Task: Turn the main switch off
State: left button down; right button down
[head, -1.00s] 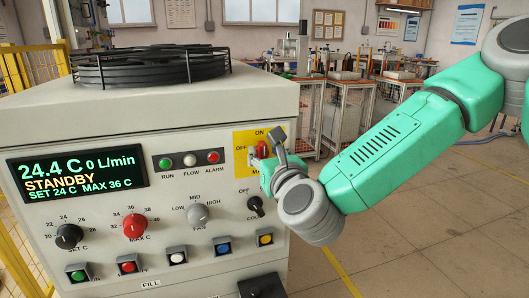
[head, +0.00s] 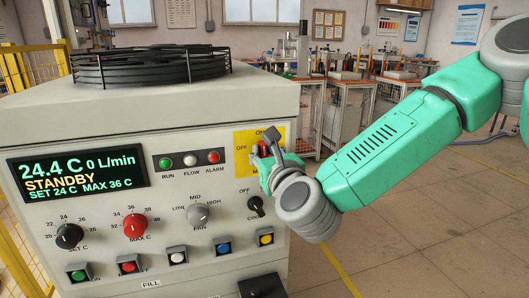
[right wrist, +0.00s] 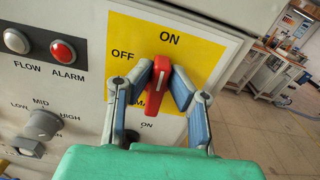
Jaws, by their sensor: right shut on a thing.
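The main switch is a red handle (right wrist: 157,92) on a yellow plate (right wrist: 196,60) marked ON at the top and OFF at the left. The handle stands roughly upright under the ON label. In the head view the yellow plate (head: 243,137) is at the right of the machine's front panel. My right gripper (right wrist: 164,88) is shut on the red handle, with one blue-padded finger on each side. In the head view my right gripper (head: 268,146) covers much of the switch and the lower label. My left gripper is not in view.
The panel has a lit display (head: 78,178) reading STANDBY, a fan knob (head: 197,216), a black knob (head: 255,207) just below my gripper, and several push buttons. A black coiled cover (head: 150,66) lies on top. Open floor lies to the right, with workbenches (head: 350,95) behind.

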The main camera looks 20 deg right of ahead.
jog(key=shift+a+f+n+p, duration=0.1)
jog(key=shift+a+f+n, duration=0.15)
jog(key=shift+n, duration=1.6)
jog(key=shift+a+f+n+p, duration=0.15)
jog(key=shift+a+n, duration=0.15)
jog(key=shift+n, duration=1.5)
jog(key=shift+a+f+n+p, duration=0.1)
jog(key=shift+a+f+n, duration=0.15)
jog(key=shift+n, duration=1.6)
jog(key=shift+s, duration=0.1)
jog(key=c, duration=1.5)
grip_release()
jog(key=shift+c, duration=0.2)
jog(key=shift+r, duration=0.1)
